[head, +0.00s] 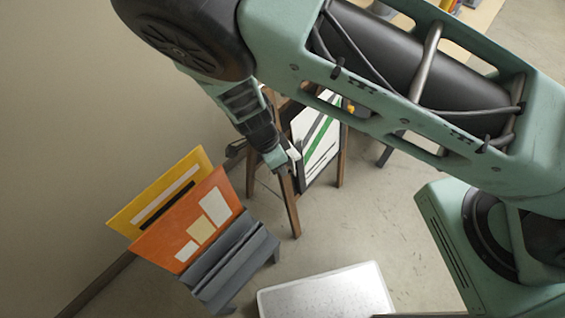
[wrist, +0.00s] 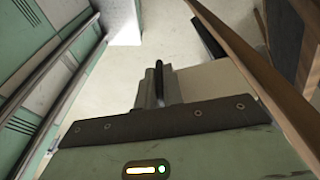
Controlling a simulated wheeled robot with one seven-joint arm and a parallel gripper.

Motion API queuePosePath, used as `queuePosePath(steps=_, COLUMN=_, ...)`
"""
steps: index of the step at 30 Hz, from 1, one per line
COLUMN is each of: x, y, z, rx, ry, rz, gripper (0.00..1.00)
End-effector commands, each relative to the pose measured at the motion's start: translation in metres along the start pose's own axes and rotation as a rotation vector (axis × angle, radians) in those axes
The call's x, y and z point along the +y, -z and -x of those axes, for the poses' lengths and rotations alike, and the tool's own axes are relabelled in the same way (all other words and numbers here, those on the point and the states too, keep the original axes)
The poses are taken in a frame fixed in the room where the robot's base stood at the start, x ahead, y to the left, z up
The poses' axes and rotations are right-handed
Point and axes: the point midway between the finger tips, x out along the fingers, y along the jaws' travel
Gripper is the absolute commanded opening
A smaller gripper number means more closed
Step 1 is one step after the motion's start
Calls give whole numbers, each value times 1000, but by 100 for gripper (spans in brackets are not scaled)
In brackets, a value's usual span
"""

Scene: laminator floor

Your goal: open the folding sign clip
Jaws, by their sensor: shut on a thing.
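The folding sign (head: 318,135) is a wooden A-frame with a white, green-striped panel, standing open on the floor behind my arm in the head view. Its wooden leg (wrist: 250,65) runs close along the right in the wrist view. My gripper (head: 287,163) is at the sign's near left leg. In the wrist view my gripper (wrist: 160,86) is shut on a narrow dark upright piece (wrist: 159,72), which looks like the sign clip. The grey fingers hide most of it, and I cannot tell whether the clip itself is open.
A grey rack (head: 237,262) holding an orange board (head: 190,225) and a yellow board (head: 150,200) stands at the left, near the wall. A pale speckled slab (head: 328,292) is at the front. Bare floor lies between the slab and the sign.

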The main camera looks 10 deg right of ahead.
Motion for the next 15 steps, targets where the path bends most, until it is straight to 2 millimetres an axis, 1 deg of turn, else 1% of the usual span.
queuePosePath(steps=10, x=-2, y=0, z=1, rx=0, ry=4, rz=0, gripper=0)
queuePosePath(steps=12, x=-2, y=0, z=1, rx=0, ry=4, rz=0, gripper=23)
queuePosePath(steps=13, x=-2, y=0, z=1, rx=0, ry=4, rz=0, gripper=31)
queuePosePath(steps=15, x=-1, y=0, z=1, rx=0, ry=3, rz=0, gripper=31)
